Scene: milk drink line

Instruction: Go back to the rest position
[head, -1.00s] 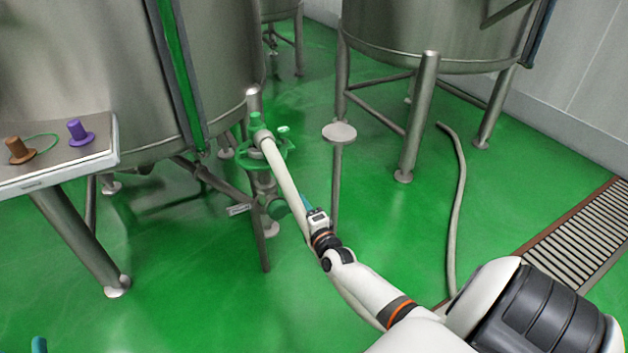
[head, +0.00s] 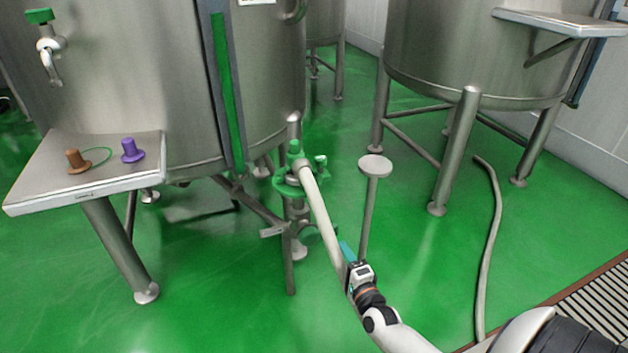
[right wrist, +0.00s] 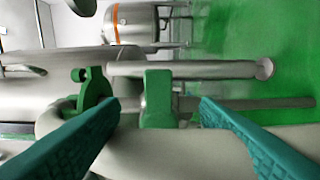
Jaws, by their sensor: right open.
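My right gripper (head: 347,252) is low in the middle of the head view, beside the pale hose (head: 321,208). The hose runs from the green fitting (head: 296,160) at the tank outlet down towards my right arm. In the right wrist view my teal fingers (right wrist: 158,103) are spread wide, with the pale hose (right wrist: 190,150) crossing between and below them. The green fitting's parts (right wrist: 97,90) show beyond the fingers. I cannot tell whether a finger touches the hose. My left gripper is not in view.
A steel tank (head: 150,85) stands at the left, with a side shelf (head: 50,185) holding a brown fitting (head: 77,160) and a purple fitting (head: 131,150). Another tank (head: 450,50) stands on legs at the right. A post with a round top (head: 375,166) is close to my right gripper. Green floor is open at lower left.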

